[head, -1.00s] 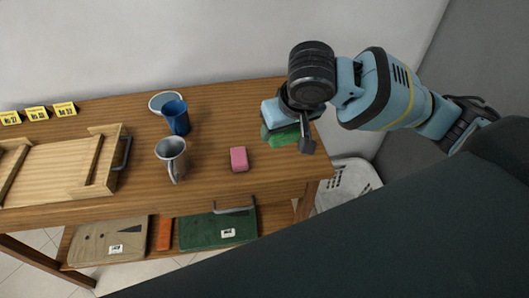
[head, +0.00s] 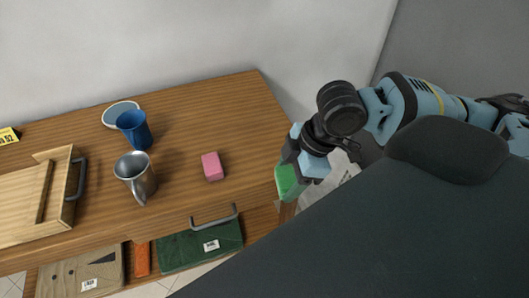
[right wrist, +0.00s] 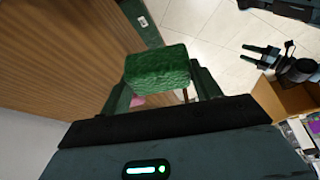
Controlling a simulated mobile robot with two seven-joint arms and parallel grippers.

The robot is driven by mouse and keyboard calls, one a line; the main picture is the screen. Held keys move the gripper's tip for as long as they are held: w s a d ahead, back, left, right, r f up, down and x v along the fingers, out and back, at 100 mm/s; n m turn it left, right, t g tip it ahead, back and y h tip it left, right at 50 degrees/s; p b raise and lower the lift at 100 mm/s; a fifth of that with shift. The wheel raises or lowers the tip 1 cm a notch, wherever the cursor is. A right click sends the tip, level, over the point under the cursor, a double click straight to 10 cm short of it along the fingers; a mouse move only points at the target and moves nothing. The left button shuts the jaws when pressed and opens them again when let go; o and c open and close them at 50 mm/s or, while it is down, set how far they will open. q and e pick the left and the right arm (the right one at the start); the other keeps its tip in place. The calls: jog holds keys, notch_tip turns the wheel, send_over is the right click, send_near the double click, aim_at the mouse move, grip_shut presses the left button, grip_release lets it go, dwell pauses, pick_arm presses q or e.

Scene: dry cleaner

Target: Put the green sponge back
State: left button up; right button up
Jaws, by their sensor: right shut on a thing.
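The green sponge (head: 287,182) is held between the fingers of my right gripper (head: 300,168). In the head view it is at the table's right end, by the front right corner; whether it touches the wood I cannot tell. In the right wrist view the sponge (right wrist: 158,72) sits between the two dark fingers. A pink sponge (head: 212,166) lies on the wooden table (head: 225,110), left of my gripper. My left gripper (right wrist: 248,56) appears small at the right of the right wrist view, its two fingers apart and empty; it is outside the head view.
A wooden tray (head: 30,205) lies at the left. A green case (head: 200,248) is below. A white basket (head: 342,170) is partly hidden beyond the table's right end.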

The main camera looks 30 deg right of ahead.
jog(key=shift+s+d+f+n+g, duration=0.15)
jog(key=shift+s+f+n+g, duration=0.35)
jog(key=shift+n, duration=0.4)
jog(key=shift+s+b, duration=0.2)
jog(key=shift+b, duration=0.1)
jog(key=shift+w+n, duration=0.2)
jog(key=shift+n, duration=0.1)
send_over(264, 155)
jog(key=d, duration=0.1)
jog(key=shift+s+d+f, duration=0.2)
jog(key=shift+s+f, duration=0.1)
jog(key=shift+f, duration=0.35)
jog(key=shift+w+f, duration=0.2)
jog(key=shift+f, duration=0.15)
pick_arm(q)
jog(key=shift+s+f, duration=0.45)
jog(key=shift+f, duration=0.3)
pick_arm(e)
jog(key=shift+f, duration=1.4)
jog(key=shift+f, duration=0.15)
jog(key=o, duration=0.9)
